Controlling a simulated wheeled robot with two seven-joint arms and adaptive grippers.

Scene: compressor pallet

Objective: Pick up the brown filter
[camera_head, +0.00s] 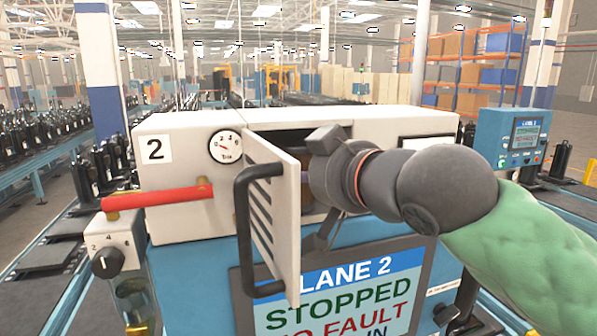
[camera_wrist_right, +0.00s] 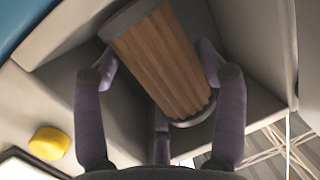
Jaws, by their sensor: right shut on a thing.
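The brown pleated filter (camera_wrist_right: 165,62), with grey end caps, sits in the grey-walled compartment in the right wrist view. It appears tilted there. My right gripper (camera_wrist_right: 157,68) has purple-grey fingers on either side of the filter and is shut on it. In the head view my right arm reaches from the right into the opening of the white housing. The wrist and the open door hide most of the filter and the fingertips there. My left gripper is not in view.
The louvred white door (camera_head: 273,215) with its dark handle (camera_head: 243,235) stands open, close to the left of my right wrist. A red lever (camera_head: 158,197) sticks out on the left. The lane screen (camera_head: 340,290) is below the opening. A yellow button (camera_wrist_right: 48,143) shows beside the compartment.

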